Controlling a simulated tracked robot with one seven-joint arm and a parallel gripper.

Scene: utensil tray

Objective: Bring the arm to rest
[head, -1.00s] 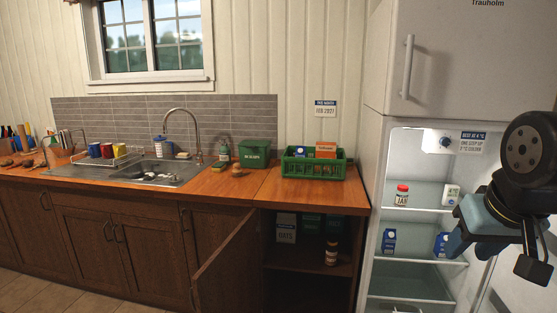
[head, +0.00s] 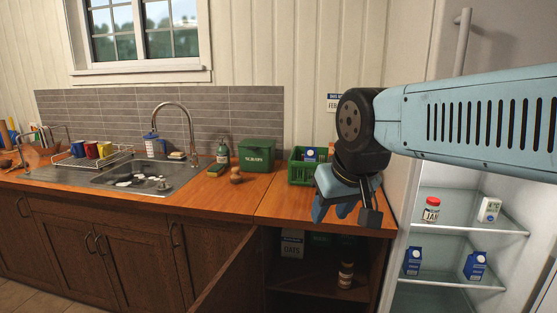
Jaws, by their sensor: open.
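My gripper (head: 345,212) hangs at the end of my outstretched blue arm, in front of the right end of the wooden counter (head: 230,190). Its jaws are open and nothing shows between them. It points downward and covers part of the green crate (head: 298,170) on the counter. I cannot tell whether it touches anything; it looks apart from the counter.
The fridge compartment at right is open, with a jar (head: 431,209) and cartons (head: 413,261) on its shelves. A cabinet door (head: 232,270) stands open below the counter. A green scraps bin (head: 257,154), sink (head: 140,178) and cups (head: 91,149) are further left.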

